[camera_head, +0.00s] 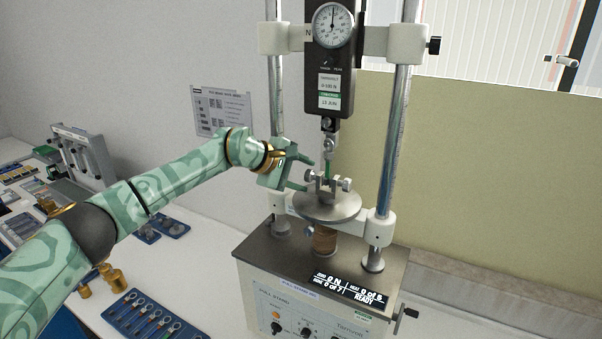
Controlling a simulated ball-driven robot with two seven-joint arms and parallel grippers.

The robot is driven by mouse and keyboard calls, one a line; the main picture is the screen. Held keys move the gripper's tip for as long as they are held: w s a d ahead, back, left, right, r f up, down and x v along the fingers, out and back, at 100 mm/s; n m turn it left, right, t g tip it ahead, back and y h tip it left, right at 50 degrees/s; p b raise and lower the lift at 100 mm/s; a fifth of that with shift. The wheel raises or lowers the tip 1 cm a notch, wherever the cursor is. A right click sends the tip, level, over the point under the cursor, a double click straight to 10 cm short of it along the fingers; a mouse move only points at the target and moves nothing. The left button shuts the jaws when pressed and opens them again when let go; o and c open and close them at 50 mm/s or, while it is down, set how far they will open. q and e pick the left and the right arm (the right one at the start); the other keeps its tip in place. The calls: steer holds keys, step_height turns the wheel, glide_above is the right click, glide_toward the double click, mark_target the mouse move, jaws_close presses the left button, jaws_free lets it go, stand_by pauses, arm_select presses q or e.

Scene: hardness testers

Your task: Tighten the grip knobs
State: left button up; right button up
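The pull stand (320,290) stands on the bench with a dial force gauge (332,28) between two steel columns. My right gripper is out of view.
The stand's display (350,289) reads 0 N and READY. A blue tray (152,318) with several small parts lies at front left, near brass weights (113,277). A grey device (85,150) stands at the far left. The right column (396,120) rises beyond the clamp.

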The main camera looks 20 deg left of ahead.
arm_select(q)
steer(key=b+v, duration=0.3)
steer(key=v, duration=1.3)
steer(key=shift+r, duration=0.15)
